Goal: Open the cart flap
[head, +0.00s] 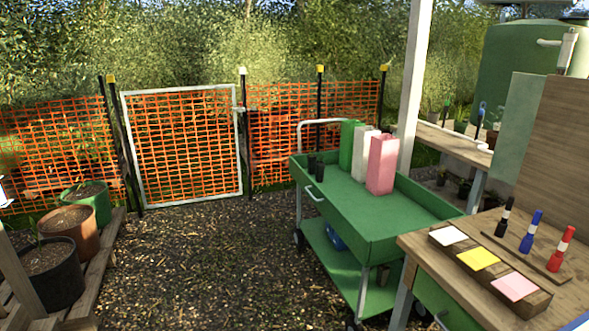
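A green two-tier cart (340,214) stands right of the middle, its handle bar (320,122) at the far end. A small pale grey handle (315,193) sits on the long green side panel facing left. That panel stands upright and looks shut; I cannot tell for sure that it is the flap. Neither of my grippers can be made out. A small white and dark piece is cut off at the left edge, and I cannot tell what it is.
Green, white and pink containers (382,165) and small black pots (316,168) stand on the cart. A wooden table (415,244) with coloured cards and markers is close at right. Potted plants (55,272) stand at left. Open gravel (220,265) lies between, before an orange mesh fence.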

